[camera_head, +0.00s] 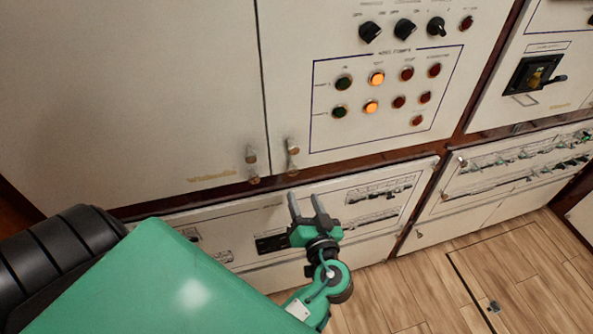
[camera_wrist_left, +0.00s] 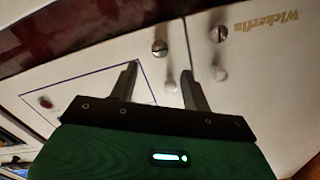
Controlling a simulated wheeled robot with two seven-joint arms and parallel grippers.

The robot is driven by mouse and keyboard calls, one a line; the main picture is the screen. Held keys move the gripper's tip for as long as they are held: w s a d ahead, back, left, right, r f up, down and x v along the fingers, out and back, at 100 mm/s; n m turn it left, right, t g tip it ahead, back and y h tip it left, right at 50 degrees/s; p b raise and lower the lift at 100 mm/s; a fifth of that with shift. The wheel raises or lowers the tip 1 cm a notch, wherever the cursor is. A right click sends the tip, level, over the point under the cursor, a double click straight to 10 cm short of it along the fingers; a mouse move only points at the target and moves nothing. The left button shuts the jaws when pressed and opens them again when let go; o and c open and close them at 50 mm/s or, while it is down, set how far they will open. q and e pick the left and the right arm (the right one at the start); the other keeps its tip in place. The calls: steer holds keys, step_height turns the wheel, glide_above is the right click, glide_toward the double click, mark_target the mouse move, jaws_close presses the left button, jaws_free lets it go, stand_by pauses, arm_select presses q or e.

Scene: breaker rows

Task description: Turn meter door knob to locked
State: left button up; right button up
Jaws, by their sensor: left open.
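Two small metal door knobs stand near the bottom of the upper cabinet, one on each side of the vertical seam: the left knob (camera_head: 251,157) on the plain door (camera_head: 130,90) and the right knob (camera_head: 292,146) on the panel with lamps. I cannot tell which is the meter door knob. My left gripper (camera_head: 305,203) is open and empty, below the right knob and apart from it. In the left wrist view, my gripper (camera_wrist_left: 160,72) points toward the cabinet; one slotted knob (camera_wrist_left: 160,48) appears beyond and between its fingertips, another (camera_wrist_left: 218,33) to the right. My right gripper is not in view.
Rotary switches (camera_head: 405,29) and several lamps (camera_head: 377,78) are on the upper panel. Lower breaker panels (camera_head: 375,197) stand close behind my left gripper. A black handle switch (camera_head: 535,74) is at the right. Wooden floor (camera_head: 520,265) is clear at the lower right.

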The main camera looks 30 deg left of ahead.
mark_target(294, 172)
arm_select(q)
steer(key=p+x, duration=0.3)
steer(key=x, duration=0.6)
steer(key=shift+w, duration=0.1)
steer(key=shift+w+a, duration=0.2)
steer(key=shift+a, duration=0.1)
steer(key=shift+c, duration=0.2)
steer(key=c, duration=0.9)
